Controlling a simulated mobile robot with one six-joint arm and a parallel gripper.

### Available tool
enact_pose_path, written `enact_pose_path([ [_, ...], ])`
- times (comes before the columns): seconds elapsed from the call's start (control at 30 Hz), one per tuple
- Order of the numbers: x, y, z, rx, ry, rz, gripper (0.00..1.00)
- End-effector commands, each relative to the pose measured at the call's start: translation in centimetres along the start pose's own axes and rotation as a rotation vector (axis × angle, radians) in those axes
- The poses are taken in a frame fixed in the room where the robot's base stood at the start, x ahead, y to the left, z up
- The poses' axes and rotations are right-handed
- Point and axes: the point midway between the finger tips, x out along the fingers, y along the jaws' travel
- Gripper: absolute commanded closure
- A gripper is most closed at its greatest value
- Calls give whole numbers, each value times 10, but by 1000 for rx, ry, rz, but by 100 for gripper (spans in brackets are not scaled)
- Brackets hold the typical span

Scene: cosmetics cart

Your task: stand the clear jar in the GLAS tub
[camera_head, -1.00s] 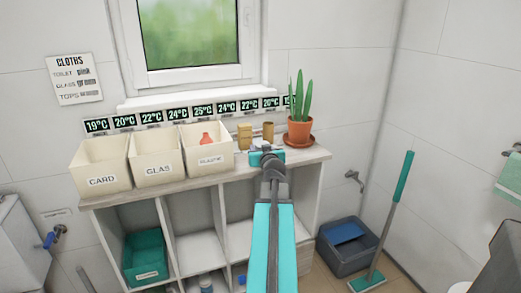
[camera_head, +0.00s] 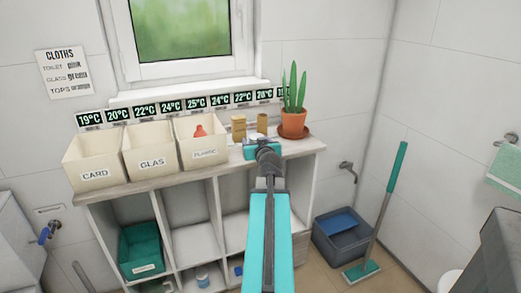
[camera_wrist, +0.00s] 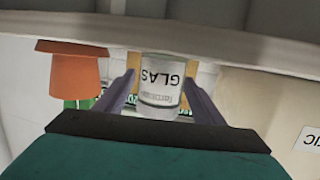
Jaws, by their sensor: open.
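The clear jar (camera_wrist: 162,100) carries a label reading GLAS and appears upside down in the wrist view. It stands between the two open fingers of my gripper (camera_wrist: 159,77), with narrow gaps on both sides. In the head view my gripper (camera_head: 263,149) is over the shelf top, right of the tubs, and mostly hides the jar. The GLAS tub (camera_head: 152,163) is the middle of three cream tubs on the shelf, left of my gripper. I cannot see its inside floor clearly.
The CARD tub (camera_head: 95,173) and PLASTIC tub (camera_head: 204,154) flank the GLAS tub; a red item (camera_head: 200,131) shows in PLASTIC. Two brown containers (camera_head: 238,125) stand behind my gripper. A potted plant (camera_head: 293,120) stands to the right. The window wall closes off the back.

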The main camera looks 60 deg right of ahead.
Motion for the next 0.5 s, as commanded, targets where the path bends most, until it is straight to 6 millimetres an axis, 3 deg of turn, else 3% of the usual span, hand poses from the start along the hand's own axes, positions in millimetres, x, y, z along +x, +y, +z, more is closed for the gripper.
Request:
enact_pose_path([
  [0.4,-41,-1,4,0,2,0,37],
  [0.5,-38,-1,3,-1,2,-3,37],
])
